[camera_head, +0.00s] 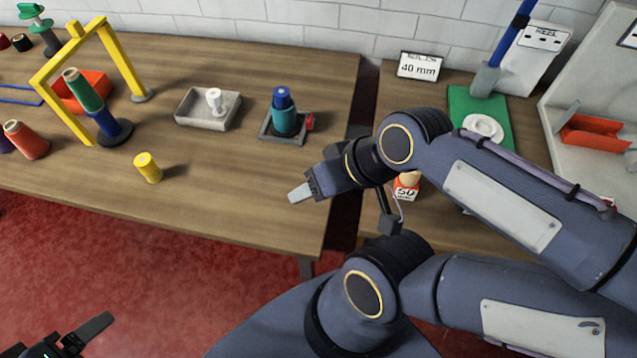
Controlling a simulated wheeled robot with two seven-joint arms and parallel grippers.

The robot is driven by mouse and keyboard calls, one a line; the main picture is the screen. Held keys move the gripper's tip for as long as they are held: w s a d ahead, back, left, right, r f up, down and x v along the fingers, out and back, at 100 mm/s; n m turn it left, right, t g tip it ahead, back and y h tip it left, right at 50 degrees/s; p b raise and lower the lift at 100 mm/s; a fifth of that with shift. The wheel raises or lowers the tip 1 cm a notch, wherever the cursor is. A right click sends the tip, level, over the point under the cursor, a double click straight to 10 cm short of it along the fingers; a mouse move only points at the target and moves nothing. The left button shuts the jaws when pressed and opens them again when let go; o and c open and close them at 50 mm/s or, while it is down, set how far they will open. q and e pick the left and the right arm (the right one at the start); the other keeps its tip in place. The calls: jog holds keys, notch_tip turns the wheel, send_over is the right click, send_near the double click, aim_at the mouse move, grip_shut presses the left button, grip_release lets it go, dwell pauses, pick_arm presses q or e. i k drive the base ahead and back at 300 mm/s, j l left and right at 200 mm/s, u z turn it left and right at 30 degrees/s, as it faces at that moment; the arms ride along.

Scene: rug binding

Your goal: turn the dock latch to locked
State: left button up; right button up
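The dock (266,133) is a dark square base near the right end of the left table. A teal spool (284,120) with a blue top stands upright on it. The red latch (310,122) is at the dock's right side; it is too small to tell its setting. My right gripper (301,193) is over the table's right edge, below the dock in the picture and apart from it. Its fingers show side-on with nothing visible between them. My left gripper (95,329) is at the bottom left, partly cut off, over the red floor and far from the dock.
A grey tray (190,121) with a white spool is left of the dock. A yellow spool (148,168) and a yellow frame (124,62) stand farther left. A second table with a "40 mm" sign (419,66) is across a gap. The table front is clear.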

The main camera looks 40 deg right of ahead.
aim_at(309, 121)
jog(key=k, duration=0.5)
jog(key=k+l+u, duration=0.15)
jog(key=k+u, duration=0.15)
jog(key=k+l+u, duration=0.1)
jog(key=k+u, duration=0.2)
jog(key=i+l, duration=0.1)
jog(key=l, duration=0.25)
jog(key=i+l, duration=0.1)
jog(key=l, duration=0.25)
